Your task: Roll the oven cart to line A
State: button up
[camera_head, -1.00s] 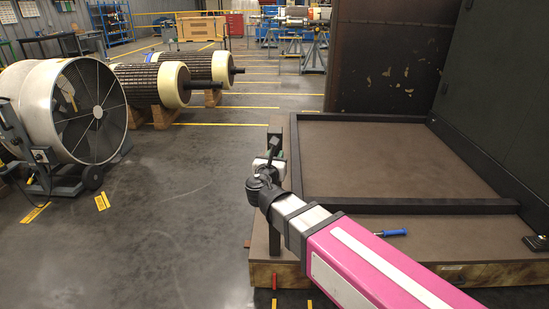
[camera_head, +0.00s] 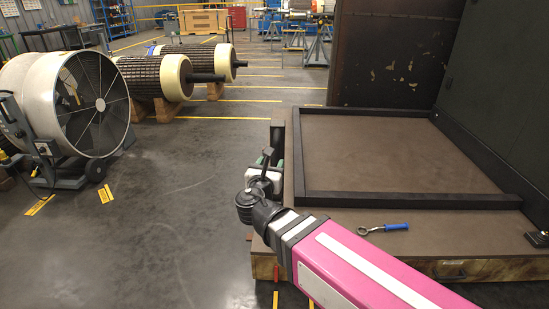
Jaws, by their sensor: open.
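The oven cart (camera_head: 400,152) is a low platform with a brown top and a raised dark frame, standing at the right. Tall dark walls rise at its back and right side. My pink arm reaches in from the lower right across its front left corner. My gripper (camera_head: 266,160) is open, at the cart's left edge beside a dark upright post (camera_head: 277,140). Its fingertips are small and partly hidden by my wrist, so I cannot tell if they touch the post. Yellow lines (camera_head: 228,117) mark the floor at the back; I cannot tell which is line A.
A large drum fan (camera_head: 70,105) stands at the left. Rotors (camera_head: 155,78) rest on wooden blocks behind it. A blue-handled wrench (camera_head: 384,228) lies on the cart's front ledge. The grey floor (camera_head: 170,230) between fan and cart is clear.

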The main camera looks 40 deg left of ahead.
jog(key=shift+v, duration=1.05)
jog(key=w+d+f+m+g+h, duration=0.2)
jog(key=w+d+f+m+h, duration=0.3)
jog(key=w+d, duration=0.4)
jog(key=w+d+f+m+g+h, duration=0.2)
jog(key=w+d+f+m, duration=0.3)
jog(key=w+d+m, duration=0.35)
jog(key=w+d+f+m+g+h, duration=0.3)
jog(key=w+d+f+m+h, duration=0.15)
jog(key=w+d, duration=0.55)
jog(key=d+f+m+g+y, duration=0.1)
jog(key=d+f+m+g, duration=0.2)
jog(key=d+m, duration=0.4)
jog(key=w+d+f+m+g+y, duration=0.1)
jog(key=d+f+m+g, duration=0.2)
jog(key=d, duration=1.3)
jog(key=w+d+f+m+g+y, duration=0.1)
jog(key=d+f+m+g+y, duration=0.1)
jog(key=d+f+m, duration=0.5)
jog(key=shift+d+f+m+g, duration=0.25)
jog(key=shift+d+m+g, duration=0.45)
jog(key=shift+d+m, duration=2.05)
jog(key=shift+w+a+m, duration=0.1)
jog(key=shift+a+m, duration=0.15)
